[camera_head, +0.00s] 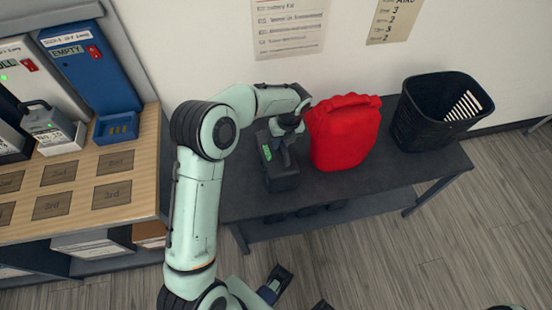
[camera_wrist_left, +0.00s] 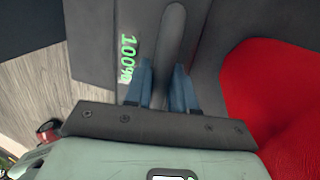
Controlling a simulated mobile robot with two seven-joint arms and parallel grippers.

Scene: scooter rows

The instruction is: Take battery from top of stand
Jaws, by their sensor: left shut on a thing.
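A dark grey battery (camera_head: 282,178) stands upright at the left end of the dark stand's top (camera_head: 325,188). It has a green readout on its side, which reads 100% in the left wrist view. My left gripper (camera_head: 289,128) is above the battery and shut on its handle. In the left wrist view the blue-padded fingers sit on both sides of the grey handle (camera_wrist_left: 172,50). The battery's underside is hidden, so I cannot tell whether it touches the stand.
A red canister (camera_head: 345,135) stands close right of the battery. A black basket (camera_head: 437,110) is at the stand's right end. A wooden-topped bench (camera_head: 75,185) at left holds chargers marked EMPTY (camera_head: 88,55) and FULL, and another battery (camera_head: 45,118). The wall is behind.

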